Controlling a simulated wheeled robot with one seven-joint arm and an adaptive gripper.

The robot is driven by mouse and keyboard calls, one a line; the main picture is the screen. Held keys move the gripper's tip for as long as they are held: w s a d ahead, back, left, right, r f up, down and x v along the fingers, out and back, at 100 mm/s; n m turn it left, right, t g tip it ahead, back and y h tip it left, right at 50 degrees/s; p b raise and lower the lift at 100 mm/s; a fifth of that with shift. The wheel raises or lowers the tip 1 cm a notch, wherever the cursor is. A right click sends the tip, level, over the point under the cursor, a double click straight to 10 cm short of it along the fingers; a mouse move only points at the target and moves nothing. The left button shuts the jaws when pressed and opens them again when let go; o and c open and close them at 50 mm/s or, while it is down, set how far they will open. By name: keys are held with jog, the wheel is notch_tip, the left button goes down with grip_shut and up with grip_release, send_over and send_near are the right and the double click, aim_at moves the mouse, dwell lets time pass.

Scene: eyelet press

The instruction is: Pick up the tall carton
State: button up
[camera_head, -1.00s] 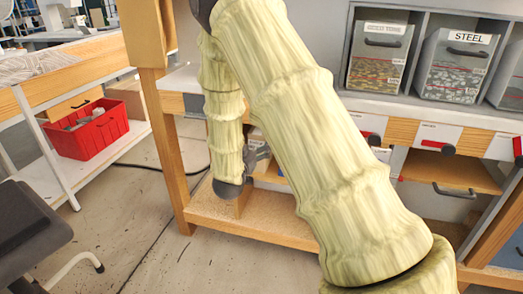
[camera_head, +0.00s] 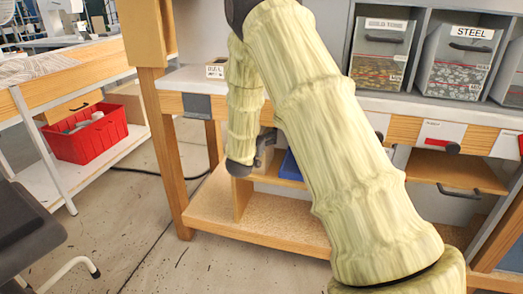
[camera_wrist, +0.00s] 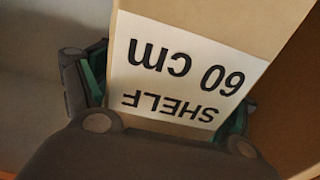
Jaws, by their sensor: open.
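In the wrist view a tan carton (camera_wrist: 215,22) with a white label reading "SHELF 60 cm", upside down in the picture, stands between the two fingers of my gripper (camera_wrist: 165,98). The fingers are open, one at each side of the carton. I cannot tell whether either finger touches it. In the head view only a dark part of my gripper (camera_head: 264,150) shows, low at the bench's lower shelf. My arm hides the rest, and I cannot make out the carton there.
The wooden workbench (camera_head: 270,232) has a lower shelf and drawers. Grey bins (camera_head: 458,62) stand on top, with a small labelled box (camera_head: 216,69) near the bench's left end. A red crate (camera_head: 86,136) sits on a side rack at left. A dark chair (camera_head: 28,225) stands at front left.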

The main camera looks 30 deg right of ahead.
jog(key=c, duration=1.5)
jog(key=shift+r, duration=0.1)
